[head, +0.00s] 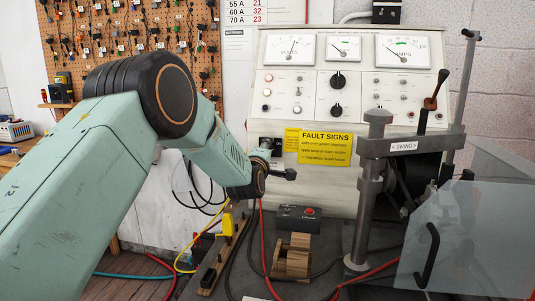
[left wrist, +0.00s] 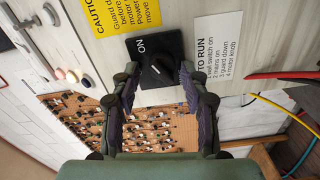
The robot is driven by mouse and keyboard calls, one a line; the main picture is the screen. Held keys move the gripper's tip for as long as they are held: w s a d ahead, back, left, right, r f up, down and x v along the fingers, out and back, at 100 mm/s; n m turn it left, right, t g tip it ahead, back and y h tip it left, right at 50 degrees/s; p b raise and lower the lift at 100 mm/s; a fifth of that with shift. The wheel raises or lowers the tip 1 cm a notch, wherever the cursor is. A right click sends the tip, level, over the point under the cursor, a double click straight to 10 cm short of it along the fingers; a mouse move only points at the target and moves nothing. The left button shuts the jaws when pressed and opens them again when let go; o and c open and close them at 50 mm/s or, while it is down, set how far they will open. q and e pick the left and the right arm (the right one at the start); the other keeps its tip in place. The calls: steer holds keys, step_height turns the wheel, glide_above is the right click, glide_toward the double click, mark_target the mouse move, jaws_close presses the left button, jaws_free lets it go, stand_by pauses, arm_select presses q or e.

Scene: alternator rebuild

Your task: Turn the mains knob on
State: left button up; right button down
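The mains knob (left wrist: 159,66) is black on a square black plate marked ON, on the pale cabinet face in the left wrist view. Its grip is turned at a slant to the plate. My left gripper (left wrist: 159,78) is open, with one finger on each side of the knob and a visible gap to its grip. I cannot tell how deep the fingertips reach. In the head view my left arm reaches to the lower left of the test bench panel (head: 322,108), where my wrist largely hides the knob. My right gripper is in neither view.
A yellow caution label (left wrist: 122,14) and a white TO RUN label (left wrist: 217,48) flank the knob. The head view shows a yellow fault signs label (head: 318,146), a small dark box with a red button (head: 298,218), a metal post (head: 367,190) and a clear guard (head: 470,240).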

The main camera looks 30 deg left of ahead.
arm_select(q)
steer(key=shift+o, duration=0.2)
steer(key=shift+s+d, duration=0.15)
steer(key=shift+d, duration=0.1)
steer(key=shift+s+f, duration=0.1)
steer(key=v, duration=1.1)
steer(key=shift+s, duration=0.4)
steer(key=shift+d, duration=0.1)
